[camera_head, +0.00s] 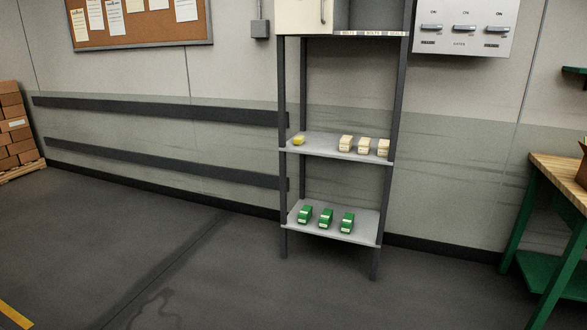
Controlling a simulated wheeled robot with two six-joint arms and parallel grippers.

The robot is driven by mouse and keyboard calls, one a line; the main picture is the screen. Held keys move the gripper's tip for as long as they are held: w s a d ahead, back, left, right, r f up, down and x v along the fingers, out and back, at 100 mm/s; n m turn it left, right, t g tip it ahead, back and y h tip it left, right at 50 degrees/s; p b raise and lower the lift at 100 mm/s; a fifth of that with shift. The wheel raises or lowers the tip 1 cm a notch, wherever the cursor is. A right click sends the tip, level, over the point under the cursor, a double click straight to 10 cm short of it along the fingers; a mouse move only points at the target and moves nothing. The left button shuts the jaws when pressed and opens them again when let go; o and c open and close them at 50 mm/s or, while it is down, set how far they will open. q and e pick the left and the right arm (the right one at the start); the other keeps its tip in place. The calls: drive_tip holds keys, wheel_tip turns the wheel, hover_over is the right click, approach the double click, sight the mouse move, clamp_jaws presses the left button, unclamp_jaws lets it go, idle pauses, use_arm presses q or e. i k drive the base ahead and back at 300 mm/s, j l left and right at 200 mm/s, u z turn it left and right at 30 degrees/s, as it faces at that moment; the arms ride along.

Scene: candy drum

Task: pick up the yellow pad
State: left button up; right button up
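The yellow pad (299,140) is a small yellow block at the left end of the middle shelf (325,148) of a grey metal rack (398,95). It lies apart from several cream blocks (364,145) on the right of the same shelf. Its finer shape is too small to tell. Neither of my grippers shows in the head view.
Three green blocks (326,218) sit on the rack's lowest shelf (352,233). A green-legged workbench (556,180) stands at the right, and stacked cartons (14,127) on a pallet at the far left. The floor (190,270) before the rack is clear.

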sight(298, 141)
drive_tip(key=i+j, duration=0.2)
drive_tip(key=i, duration=0.3)
drive_tip(key=i+j, duration=0.15)
drive_tip(key=i, duration=0.35)
drive_tip(key=i+j, duration=0.2)
drive_tip(key=i, duration=0.25)
drive_tip(key=i+j+z, duration=0.1)
drive_tip(key=i, duration=0.4)
drive_tip(key=i+l, duration=0.1)
drive_tip(key=i, duration=0.9)
drive_tip(key=l+u, duration=0.05)
